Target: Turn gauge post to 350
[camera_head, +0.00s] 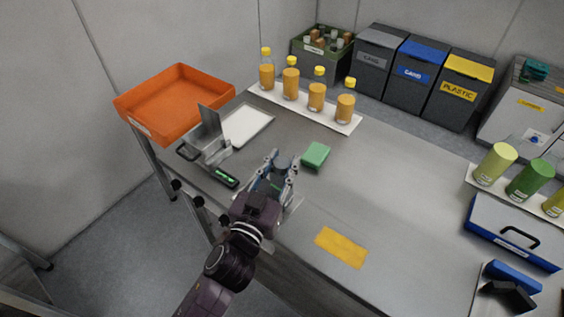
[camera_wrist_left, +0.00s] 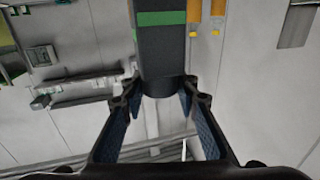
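My left gripper (camera_head: 279,172) is at the near side of the table, with its fingers around a dark grey post (camera_head: 285,160), which I take for the gauge post. In the left wrist view the post (camera_wrist_left: 160,55) is dark with a green band, and its narrower round end lies between my left fingertips (camera_wrist_left: 160,90). The fingers stand close beside it; whether they press on it is not clear. A small dark device with a lit green readout (camera_head: 225,176) lies to the left; its digits are too small to read. My right gripper is not in view.
A green block (camera_head: 316,155) lies just right of the gripper, a yellow mat (camera_head: 341,247) nearer the front. A metal stand (camera_head: 211,130), a white plate (camera_head: 246,126) and an orange tray (camera_head: 172,98) are at the left. Bottles line the back. The table's middle right is clear.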

